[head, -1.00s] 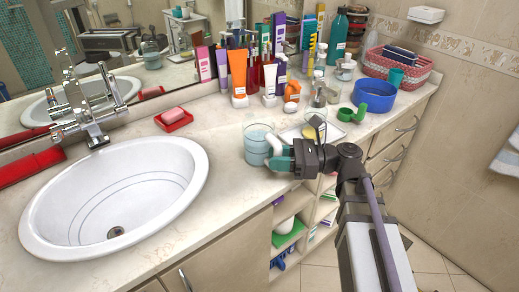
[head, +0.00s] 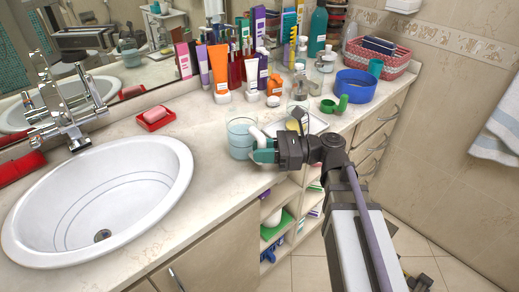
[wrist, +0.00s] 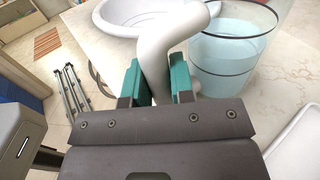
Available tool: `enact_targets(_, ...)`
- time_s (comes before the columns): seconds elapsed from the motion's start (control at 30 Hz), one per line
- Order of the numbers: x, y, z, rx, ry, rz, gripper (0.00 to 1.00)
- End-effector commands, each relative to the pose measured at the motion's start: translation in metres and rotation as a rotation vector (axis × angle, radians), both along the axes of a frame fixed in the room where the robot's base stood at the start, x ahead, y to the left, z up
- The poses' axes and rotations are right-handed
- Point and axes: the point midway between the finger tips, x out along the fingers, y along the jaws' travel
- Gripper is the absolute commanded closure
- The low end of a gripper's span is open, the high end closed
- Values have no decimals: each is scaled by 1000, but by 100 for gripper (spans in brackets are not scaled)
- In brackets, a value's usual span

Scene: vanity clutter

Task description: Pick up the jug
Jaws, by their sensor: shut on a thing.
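The jug (head: 240,141) is a clear round vessel with pale blue liquid and a thick white curved handle. It is upright on the counter, right of the sink; I see no clear gap under it. My gripper (head: 263,151) reaches it from the right, over the counter's front edge. In the wrist view, the teal fingers of my gripper (wrist: 157,82) are closed on either side of the white handle. The jug's body (wrist: 232,50) stands just right of the fingers there. The lower handle is partly hidden by the gripper.
A sink (head: 100,200) lies left, with a red soap dish (head: 155,120) behind. Tubes and bottles (head: 250,72) crowd the back. A white tray (head: 316,124), green cup (head: 328,105), blue bowl (head: 356,84) and red basket (head: 385,62) stand right. Open shelves (head: 275,225) sit below.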

Motion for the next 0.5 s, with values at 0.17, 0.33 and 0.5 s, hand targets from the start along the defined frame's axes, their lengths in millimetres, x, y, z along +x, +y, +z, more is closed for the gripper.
enact_targets(0.17,0,0,18,1,-1,0,100)
enact_targets(0.33,0,0,38,1,-1,0,100)
enact_targets(0.5,0,0,61,1,-1,0,100)
